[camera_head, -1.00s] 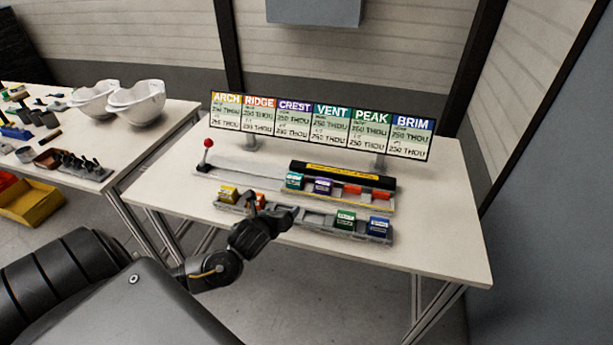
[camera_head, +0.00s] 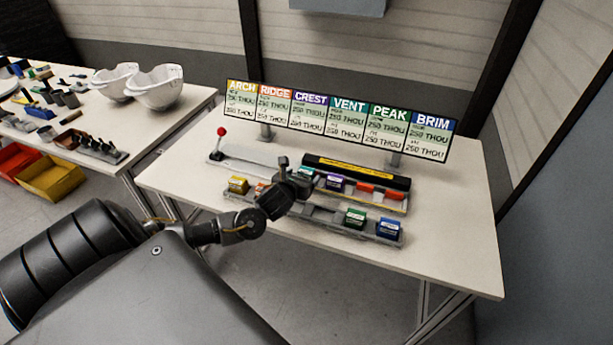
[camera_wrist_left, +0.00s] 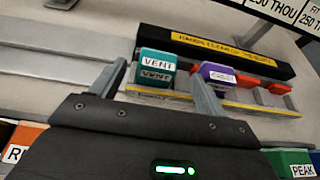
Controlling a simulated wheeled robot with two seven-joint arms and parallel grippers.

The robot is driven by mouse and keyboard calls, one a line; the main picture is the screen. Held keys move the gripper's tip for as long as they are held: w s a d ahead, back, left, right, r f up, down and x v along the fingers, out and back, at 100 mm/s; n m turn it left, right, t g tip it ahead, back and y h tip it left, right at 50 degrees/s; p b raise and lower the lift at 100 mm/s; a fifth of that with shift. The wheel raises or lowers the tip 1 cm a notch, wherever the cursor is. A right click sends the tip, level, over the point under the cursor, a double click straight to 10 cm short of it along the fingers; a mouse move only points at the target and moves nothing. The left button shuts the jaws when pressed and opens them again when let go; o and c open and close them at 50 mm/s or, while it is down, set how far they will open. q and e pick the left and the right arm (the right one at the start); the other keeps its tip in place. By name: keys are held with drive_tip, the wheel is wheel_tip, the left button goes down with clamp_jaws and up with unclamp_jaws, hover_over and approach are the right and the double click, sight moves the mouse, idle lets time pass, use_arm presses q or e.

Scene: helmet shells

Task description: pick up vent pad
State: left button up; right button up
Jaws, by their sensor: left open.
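The vent pad (camera_wrist_left: 157,66) is a teal block with a white VENT label, standing at the left end of the row on the back rack. In the head view only a bit of its teal top (camera_head: 307,170) shows behind my gripper. My left gripper (camera_head: 293,172) is open and empty over the racks. In the left wrist view its two fingers straddle the vent pad from the near side, one to each side of it. I cannot tell whether either finger touches it. The right gripper is not in view.
The purple crest pad (camera_wrist_left: 217,74) stands close beside the right finger. The front rack holds yellow (camera_head: 238,185), green (camera_head: 355,218) and blue (camera_head: 388,229) pads. A black bar (camera_head: 355,172) and a sign board (camera_head: 335,118) stand behind.

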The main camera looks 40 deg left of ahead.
sight(306, 170)
use_arm(q)
drive_tip(key=shift+w, duration=0.1)
drive_tip(key=p+x, duration=0.1)
drive_tip(key=x, duration=0.4)
drive_tip(key=shift+a+r, duration=0.1)
drive_tip(key=shift+c, duration=0.3)
drive_tip(key=c, duration=1)
drive_tip(key=shift+r, duration=0.15)
